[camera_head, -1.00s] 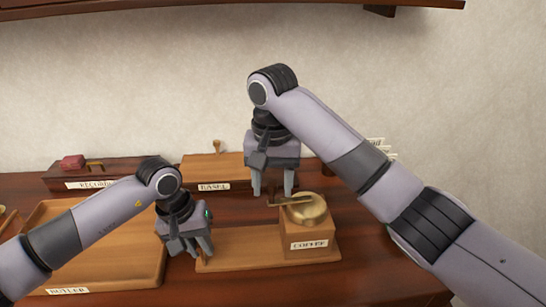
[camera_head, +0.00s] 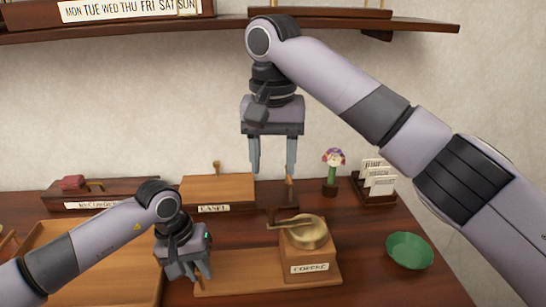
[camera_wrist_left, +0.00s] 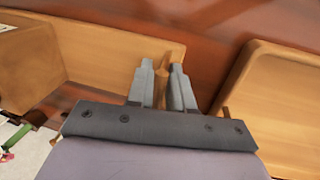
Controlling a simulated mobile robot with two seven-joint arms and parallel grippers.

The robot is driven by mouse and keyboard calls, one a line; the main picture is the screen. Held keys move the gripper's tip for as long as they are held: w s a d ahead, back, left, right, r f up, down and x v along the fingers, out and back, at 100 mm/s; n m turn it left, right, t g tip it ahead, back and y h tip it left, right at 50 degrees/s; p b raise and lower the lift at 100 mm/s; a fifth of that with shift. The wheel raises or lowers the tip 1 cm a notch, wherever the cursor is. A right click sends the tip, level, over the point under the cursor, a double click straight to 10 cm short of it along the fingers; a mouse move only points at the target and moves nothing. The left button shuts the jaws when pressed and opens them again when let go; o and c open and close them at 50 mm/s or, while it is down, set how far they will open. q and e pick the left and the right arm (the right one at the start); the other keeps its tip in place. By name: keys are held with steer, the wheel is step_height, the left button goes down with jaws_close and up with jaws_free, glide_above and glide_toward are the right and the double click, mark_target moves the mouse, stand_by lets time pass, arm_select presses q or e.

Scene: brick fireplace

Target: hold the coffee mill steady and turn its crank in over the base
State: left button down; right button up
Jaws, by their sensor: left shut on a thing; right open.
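The coffee mill (camera_head: 309,259) is a wooden box with a brass dome, labelled COFFEE, upright on the right end of a long wooden base board (camera_head: 235,283). Its brass crank (camera_head: 287,221) reaches left from the dome, over the board's side. My left gripper (camera_head: 192,280) is shut at the board's left end. In the left wrist view its fingers (camera_wrist_left: 163,85) close on a narrow wooden piece at the board's end, partly hidden by them. The mill box (camera_wrist_left: 28,65) shows there too. My right gripper (camera_head: 273,170) is open and empty, above and apart from the crank.
A wooden tray (camera_head: 105,292) lies left of the board. Behind stand the RECORDER box (camera_head: 125,190) and the EASEL box (camera_head: 222,190). A flower figure (camera_head: 331,172), a card rack (camera_head: 377,190) and a green bowl (camera_head: 409,251) are at the right. A shelf (camera_head: 420,22) runs above.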

arm_select(q)
steer(key=shift+f, duration=0.1)
steer(key=c, duration=0.9)
jaws_free()
